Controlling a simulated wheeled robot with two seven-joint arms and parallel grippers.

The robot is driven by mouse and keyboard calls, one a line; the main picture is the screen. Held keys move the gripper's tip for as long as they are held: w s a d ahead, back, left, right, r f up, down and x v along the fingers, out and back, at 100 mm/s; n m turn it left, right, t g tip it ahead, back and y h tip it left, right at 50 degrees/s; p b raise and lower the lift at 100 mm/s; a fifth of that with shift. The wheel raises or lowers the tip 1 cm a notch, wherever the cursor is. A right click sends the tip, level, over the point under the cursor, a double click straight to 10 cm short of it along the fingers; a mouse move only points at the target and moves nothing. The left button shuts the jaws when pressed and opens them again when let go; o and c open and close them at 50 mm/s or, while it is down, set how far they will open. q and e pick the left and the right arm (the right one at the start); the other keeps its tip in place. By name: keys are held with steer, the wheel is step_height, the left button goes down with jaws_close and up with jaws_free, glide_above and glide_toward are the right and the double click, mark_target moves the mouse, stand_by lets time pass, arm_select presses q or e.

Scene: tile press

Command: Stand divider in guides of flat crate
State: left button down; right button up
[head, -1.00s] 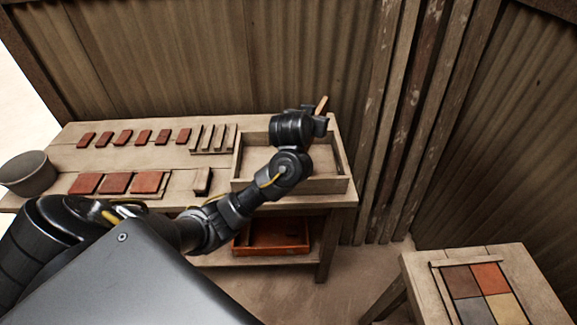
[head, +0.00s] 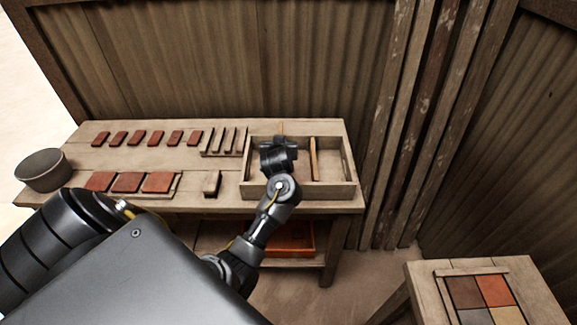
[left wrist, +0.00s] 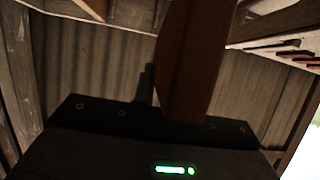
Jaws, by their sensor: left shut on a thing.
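The flat crate (head: 335,189) is a shallow wooden tray at the right of the bench. One thin wooden divider (head: 313,160) stands upright inside it, right of my gripper. My left gripper (head: 280,140) is over the left-middle of the crate, shut on another divider. Only a thin tip of that held divider (head: 281,127) shows past the gripper in the head view. In the left wrist view the held divider (left wrist: 190,65) is a brown board rising from the jaws. My arm hides the guides below, so I cannot tell whether it touches them. My right gripper is not in view.
Several dividers stand in a rack (head: 222,142) left of the crate. Small red tiles (head: 155,139) and larger ones (head: 127,182) lie further left, with a small block (head: 212,184) and a bucket (head: 42,170). An orange tray (head: 292,240) sits below. A tiled table (head: 425,290) stands right.

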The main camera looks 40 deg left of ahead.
arm_select(q)
step_height(320, 180, down, 8)
steer(key=shift+a+r, duration=0.1)
steer(key=shift+r, duration=0.15)
stand_by(0.4)
steer(key=shift+f, duration=0.15)
steer(key=c, duration=1.4)
jaws_free()
steer(key=shift+r, duration=0.3)
steer(key=v, duration=1.2)
steer(key=shift+p, duration=0.4)
